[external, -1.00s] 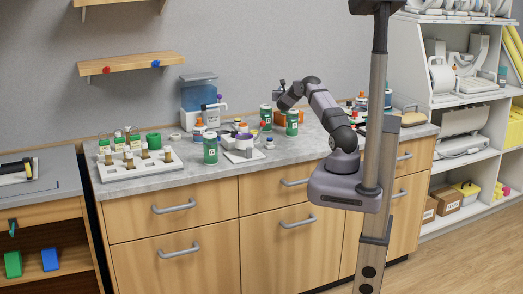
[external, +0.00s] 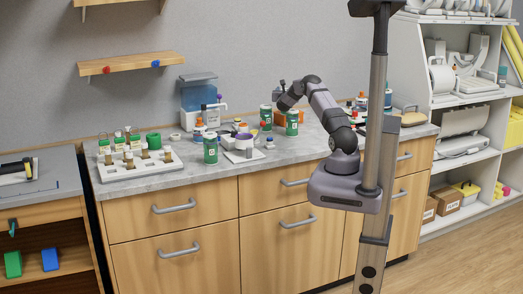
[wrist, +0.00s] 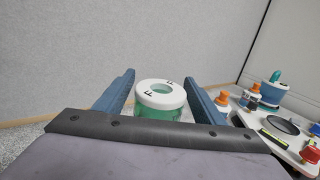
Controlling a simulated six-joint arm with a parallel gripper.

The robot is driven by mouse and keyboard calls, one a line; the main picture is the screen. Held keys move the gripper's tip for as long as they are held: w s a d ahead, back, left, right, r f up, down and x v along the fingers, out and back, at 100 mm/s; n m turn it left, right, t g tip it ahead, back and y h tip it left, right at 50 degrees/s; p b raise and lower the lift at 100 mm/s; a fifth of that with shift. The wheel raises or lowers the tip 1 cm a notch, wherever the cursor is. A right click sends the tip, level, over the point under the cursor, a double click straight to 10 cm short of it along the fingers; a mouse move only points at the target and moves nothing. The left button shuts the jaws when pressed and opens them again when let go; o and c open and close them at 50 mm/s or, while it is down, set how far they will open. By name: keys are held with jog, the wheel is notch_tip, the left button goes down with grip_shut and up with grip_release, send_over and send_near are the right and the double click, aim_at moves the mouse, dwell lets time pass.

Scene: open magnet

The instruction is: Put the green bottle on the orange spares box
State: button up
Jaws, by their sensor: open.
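A green bottle (wrist: 160,104) with a white ring-shaped lid marked with black letters stands between my open gripper's (wrist: 160,78) two blue fingers in the wrist view. The fingers are on either side of it, with gaps showing, and its lower part is hidden by my gripper body. In the external view my gripper (external: 280,101) is low over the back of the counter, close to a green bottle (external: 266,117). Other similar green bottles stand at the right (external: 292,124) and nearer the front (external: 210,149). An orange box (external: 279,118) shows partly between the two back bottles.
A white rack of vials (external: 140,165) and a blue tank (external: 199,97) stand on the counter. The counter's front strip is mostly clear.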

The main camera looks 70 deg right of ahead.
jog(key=b+v, duration=0.3)
jog(key=v, duration=0.8)
jog(key=shift+b, duration=0.35)
jog(key=shift+s+a, duration=0.1)
jog(key=s+a+f+m+g+y+p, duration=0.1)
jog(key=s+a+f+m+y, duration=0.3)
jog(key=a, duration=1.4)
jog(key=s+a+f+m+g+y+p, duration=0.1)
jog(key=s+a+f+m+y, duration=0.4)
jog(key=a, duration=1.2)
jog(key=s+a+f+m+g+y+p, duration=0.2)
jog(key=s+a+f+m+y, duration=0.3)
jog(key=a, duration=1.3)
jog(key=s+m+y, duration=0.1)
jog(key=m+y, duration=0.2)
jog(key=m, duration=0.3)
jog(key=shift+s+a+m+y+p, duration=0.3)
jog(key=shift+a+p, duration=0.05)
jog(key=shift+a, duration=0.05)
